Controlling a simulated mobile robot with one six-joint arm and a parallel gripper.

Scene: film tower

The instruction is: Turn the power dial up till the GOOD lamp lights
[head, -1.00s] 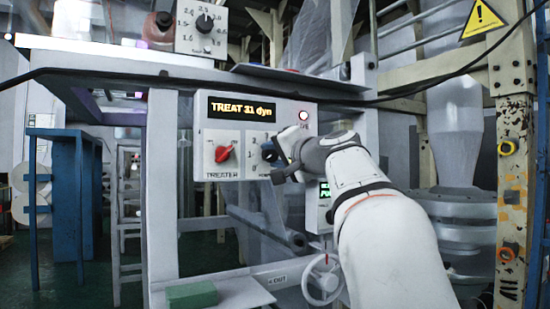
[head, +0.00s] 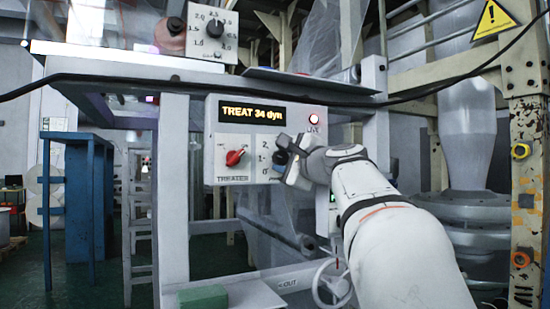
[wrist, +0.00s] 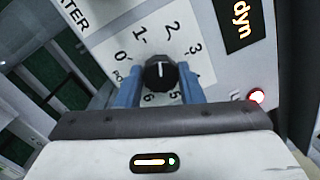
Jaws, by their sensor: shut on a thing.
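The black power dial (wrist: 160,66) sits on a white plate with a numbered scale, seen in the wrist view. In the head view my gripper (head: 284,160) is at the right of the panel's lower half and hides most of the dial. The amber display (head: 251,113) reads "TREAT 34 dyn". I cannot make out a lamp labelled GOOD.
A red lamp (head: 314,118) glows on the panel's upper right. A red TREATER switch (head: 235,157) sits left of the dial. Another black dial (head: 215,28) is on a box above. A handwheel (head: 332,283) and green block (head: 203,297) are below. A black cable (head: 180,80) crosses above the panel.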

